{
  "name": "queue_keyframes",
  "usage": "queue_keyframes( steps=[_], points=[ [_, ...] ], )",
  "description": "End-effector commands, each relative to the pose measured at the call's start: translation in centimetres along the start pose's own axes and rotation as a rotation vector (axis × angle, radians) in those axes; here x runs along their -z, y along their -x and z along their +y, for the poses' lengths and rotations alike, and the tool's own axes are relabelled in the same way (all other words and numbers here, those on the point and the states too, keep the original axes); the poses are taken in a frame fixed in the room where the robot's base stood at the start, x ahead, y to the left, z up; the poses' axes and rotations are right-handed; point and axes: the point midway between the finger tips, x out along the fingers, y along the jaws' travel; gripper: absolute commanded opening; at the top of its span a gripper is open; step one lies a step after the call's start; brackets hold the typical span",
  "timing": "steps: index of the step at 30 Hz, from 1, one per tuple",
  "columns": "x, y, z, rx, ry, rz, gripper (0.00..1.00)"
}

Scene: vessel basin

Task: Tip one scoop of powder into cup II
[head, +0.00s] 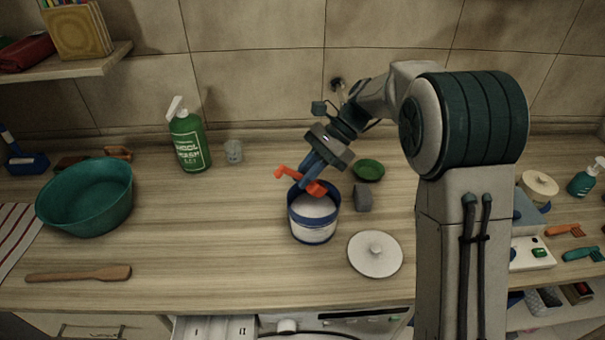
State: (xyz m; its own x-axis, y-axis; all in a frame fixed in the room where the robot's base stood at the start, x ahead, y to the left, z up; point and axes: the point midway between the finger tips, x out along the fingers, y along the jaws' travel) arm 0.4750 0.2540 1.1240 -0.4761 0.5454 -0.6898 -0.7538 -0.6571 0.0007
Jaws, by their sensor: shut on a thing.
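My gripper (313,180) is shut on an orange-red scoop (284,173) at the rim of an open tub (312,233). The tub is white with blue bands, and white powder (313,206) shows inside it. Part of the scoop is over the tub's opening; whether it touches the powder or holds any, I cannot tell. A small pale, see-through cup (234,152) stands at the back, left of the tub, beside the green bottle. Its marking is too small to read, so I cannot tell whether it is cup II.
The green wool wash bottle (189,141) stands left of the cup. A white lid (375,254), grey block (363,197) and green dish (369,170) lie right of the tub. A teal basin (88,198) and wooden spatula (80,274) are at left. The counter between basin and tub is clear.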

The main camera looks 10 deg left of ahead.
Motion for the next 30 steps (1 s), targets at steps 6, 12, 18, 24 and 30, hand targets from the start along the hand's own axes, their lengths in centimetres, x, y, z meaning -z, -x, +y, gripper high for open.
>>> queue_keyframes(
  steps=[6,12,18,24,30],
  points=[
    [1.7,-1.3,0.0,0.0,0.002,-0.042,0.0],
    [2.9,-2.4,0.0,0.0,0.001,-0.041,0.0],
    [4.0,-3.5,0.0,0.0,0.001,-0.04,0.0],
    [5.2,-4.7,0.0,-0.001,0.001,-0.041,0.0],
    [4.3,-3.8,0.0,0.0,0.001,-0.04,0.0]
  ],
)
